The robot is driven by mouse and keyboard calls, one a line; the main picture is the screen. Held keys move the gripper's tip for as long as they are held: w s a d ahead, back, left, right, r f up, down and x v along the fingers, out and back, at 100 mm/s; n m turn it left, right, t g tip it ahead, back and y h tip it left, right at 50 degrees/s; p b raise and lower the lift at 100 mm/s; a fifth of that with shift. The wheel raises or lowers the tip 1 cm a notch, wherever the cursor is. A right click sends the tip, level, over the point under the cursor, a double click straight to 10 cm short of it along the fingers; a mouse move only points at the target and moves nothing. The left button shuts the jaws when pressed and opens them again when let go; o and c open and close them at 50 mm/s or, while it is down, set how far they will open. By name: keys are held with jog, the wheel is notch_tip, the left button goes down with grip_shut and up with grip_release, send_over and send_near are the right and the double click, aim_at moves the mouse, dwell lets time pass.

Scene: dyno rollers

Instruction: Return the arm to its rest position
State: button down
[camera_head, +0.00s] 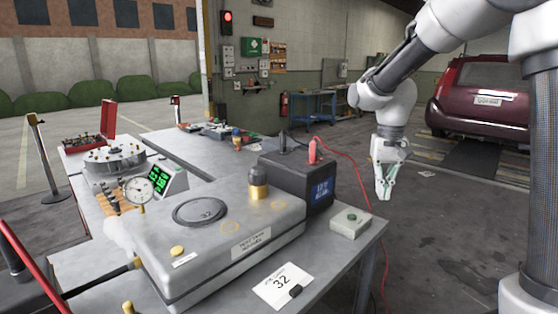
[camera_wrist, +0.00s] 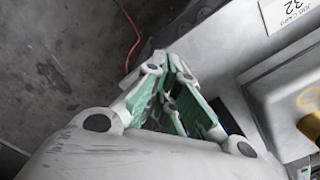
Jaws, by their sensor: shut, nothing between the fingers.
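My gripper (camera_head: 384,192) is shut and empty. My arm comes down from the upper right, bent at the elbow.
A grey tank (camera_head: 225,240) and a black battery box (camera_head: 298,178) with a red cable (camera_head: 352,165) stand on the bench. A card marked 32 (camera_head: 278,284) lies in front. A dark red car (camera_head: 485,98) stands behind right.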

jog(key=s+d+r+n+t, duration=0.1)
jog(key=s+d+r+t, duration=0.1)
jog(key=s, duration=1)
jog(key=s+d+r+t, duration=0.2)
jog(key=s+d+r, duration=0.3)
jog(key=s, duration=0.7)
jog(key=shift+d+n+t, duration=0.4)
jog(key=shift+d, duration=0.35)
jog(key=shift+s, duration=0.1)
dwell(0.6)
